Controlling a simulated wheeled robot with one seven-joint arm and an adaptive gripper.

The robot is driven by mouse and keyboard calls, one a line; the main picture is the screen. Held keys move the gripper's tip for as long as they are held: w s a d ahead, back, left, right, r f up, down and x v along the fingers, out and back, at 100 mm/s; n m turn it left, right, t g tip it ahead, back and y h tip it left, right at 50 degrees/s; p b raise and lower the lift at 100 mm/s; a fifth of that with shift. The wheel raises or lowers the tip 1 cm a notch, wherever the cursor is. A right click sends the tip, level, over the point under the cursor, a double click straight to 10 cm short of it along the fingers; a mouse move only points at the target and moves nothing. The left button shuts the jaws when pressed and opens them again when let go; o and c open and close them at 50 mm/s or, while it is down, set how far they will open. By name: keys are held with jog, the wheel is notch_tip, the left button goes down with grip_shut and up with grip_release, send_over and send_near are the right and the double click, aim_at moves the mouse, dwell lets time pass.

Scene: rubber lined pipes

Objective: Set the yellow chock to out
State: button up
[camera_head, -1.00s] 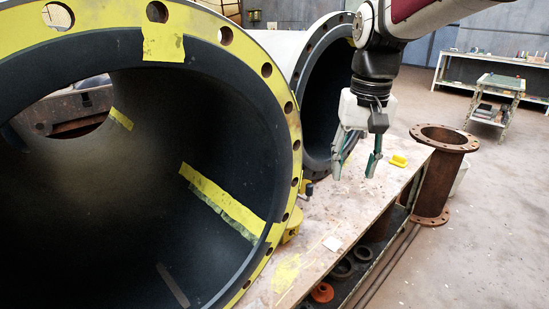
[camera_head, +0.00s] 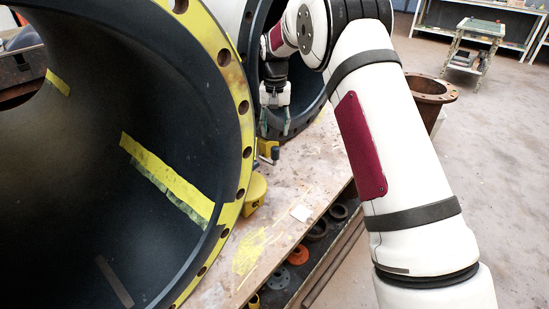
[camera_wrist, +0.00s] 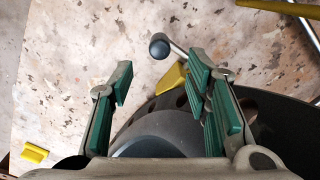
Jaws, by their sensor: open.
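A yellow chock (camera_head: 265,147) with a dark knob sits on the bench at the foot of the rear pipe's flange. In the wrist view, a yellow piece (camera_wrist: 172,78) shows between my fingers beside a metal lever with a dark round knob (camera_wrist: 160,47); the rest is hidden by the pipe rim and a finger. My gripper (camera_head: 275,130) is open and points down just above this chock at the rear pipe's mouth. The wrist view shows its green-padded fingers (camera_wrist: 160,80) apart, with nothing held. I cannot tell whether a finger touches the lever.
Another yellow chock (camera_head: 255,193) stands at the front pipe's yellow flange (camera_head: 248,150). A small loose yellow block (camera_wrist: 35,153) lies on the bench. A yellow edge (camera_wrist: 268,5) shows at the wrist view's top.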

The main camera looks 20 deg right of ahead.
aim_at(275, 159)
notch_tip(275, 159, down, 13)
jog(key=shift+r+b, duration=0.1)
jog(key=shift+b, duration=1)
grip_shut()
